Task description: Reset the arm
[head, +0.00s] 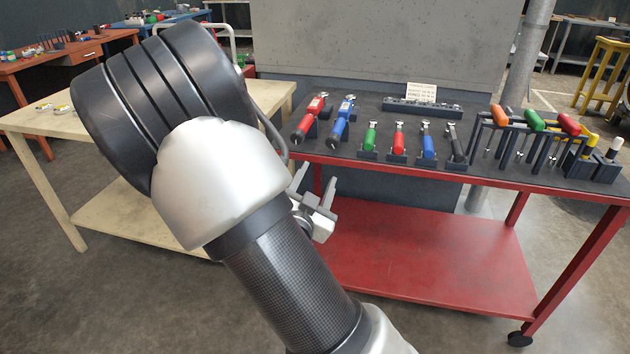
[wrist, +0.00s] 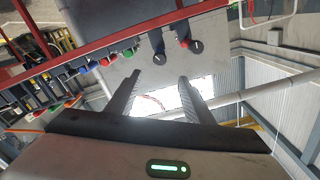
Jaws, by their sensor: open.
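My arm reaches up across the left and middle of the head view, bent at a large dark joint. My gripper (head: 312,198) shows partly behind the forearm, in front of the left end of the red tool cart (head: 430,245). In the wrist view my gripper (wrist: 157,85) has its two fingers spread apart, with nothing between them. The gripper is open and empty. The wrist view looks upward past the cart edge toward the ceiling.
Red (head: 310,118) and blue (head: 342,122) power tools, several screwdrivers and colored-handled tools stand in holders on the cart's dark top. A cream table (head: 40,122) stands at left behind my arm. A grey pillar (head: 400,45) rises behind the cart. Open floor lies in front.

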